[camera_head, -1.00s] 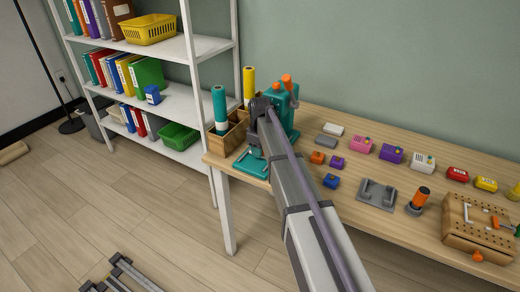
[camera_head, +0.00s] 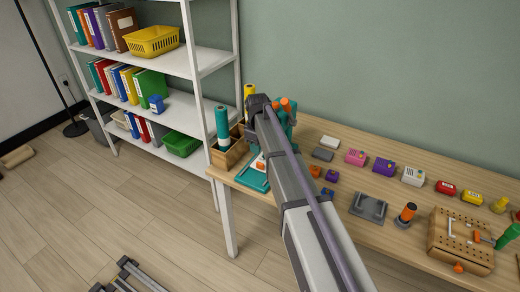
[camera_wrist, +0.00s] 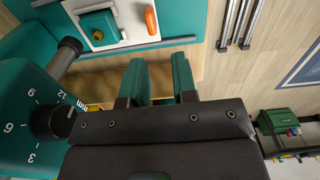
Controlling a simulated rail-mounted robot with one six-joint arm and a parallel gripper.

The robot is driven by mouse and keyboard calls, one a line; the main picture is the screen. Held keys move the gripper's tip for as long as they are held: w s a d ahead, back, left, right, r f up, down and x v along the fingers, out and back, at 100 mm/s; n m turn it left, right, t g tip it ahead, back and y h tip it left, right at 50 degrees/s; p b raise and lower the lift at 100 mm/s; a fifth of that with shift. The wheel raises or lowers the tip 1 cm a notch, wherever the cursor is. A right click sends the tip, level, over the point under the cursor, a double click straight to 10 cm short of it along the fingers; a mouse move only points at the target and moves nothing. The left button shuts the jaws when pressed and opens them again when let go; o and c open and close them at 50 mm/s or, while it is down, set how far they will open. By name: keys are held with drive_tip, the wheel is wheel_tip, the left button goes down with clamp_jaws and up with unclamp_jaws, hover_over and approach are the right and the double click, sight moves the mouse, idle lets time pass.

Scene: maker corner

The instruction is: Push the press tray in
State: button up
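The press tray (camera_head: 250,179) is a teal tray sticking out at the left end of the workbench, towards its front edge. In the wrist view the tray (camera_wrist: 182,22) carries a white plate with a teal block and an orange piece. The teal press (camera_head: 291,118) stands behind it, mostly hidden by my arm. In the wrist view the press body (camera_wrist: 28,125), with a numbered dial, fills the left side. My gripper (camera_wrist: 157,62) has its two teal fingers apart with nothing between them, close to the tray's edge. Contact cannot be told. The head view hides the fingers.
A wooden bin (camera_head: 229,152) with upright rolls stands left of the press. A white shelf (camera_head: 212,60) rises beyond it. Several small coloured blocks, a grey bracket (camera_head: 369,207) and a wooden pegboard box (camera_head: 461,240) occupy the bench to the right.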

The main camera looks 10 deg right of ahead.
sight(258, 168)
drive_tip(key=s+a+f+t+b, duration=0.1)
drive_tip(key=s, duration=0.2)
drive_tip(key=s+a+f+t+b, duration=0.1)
drive_tip(key=s, duration=0.3)
drive_tip(key=s+a+f+b, duration=0.1)
drive_tip(key=s+f, duration=0.1)
drive_tip(key=s, duration=0.1)
drive_tip(key=shift+s+a+t, duration=0.15)
drive_tip(key=shift+s+t, duration=0.25)
drive_tip(key=c, duration=0.3)
drive_tip(key=s+t, duration=0.1)
drive_tip(key=s+r+t, duration=0.1)
drive_tip(key=shift+s+a+m+t+h, duration=0.2)
drive_tip(key=shift+m+t+h, duration=0.1)
clamp_jaws()
drive_tip(key=w+f+b, duration=0.2)
drive_tip(key=w+f+t+b, duration=0.1)
drive_tip(key=w+f+b, duration=0.1)
drive_tip(key=w+b, duration=0.1)
drive_tip(key=w+f+t+b, duration=0.1)
drive_tip(key=w+f+b, duration=0.1)
drive_tip(key=w+b, duration=0.1)
drive_tip(key=shift+d+m, duration=0.4)
drive_tip(key=w+d, duration=0.2)
drive_tip(key=shift+w+d, duration=0.2)
drive_tip(key=shift+w, duration=0.2)
drive_tip(key=shift+w+d+r, duration=0.1)
drive_tip(key=shift+w+d, duration=0.1)
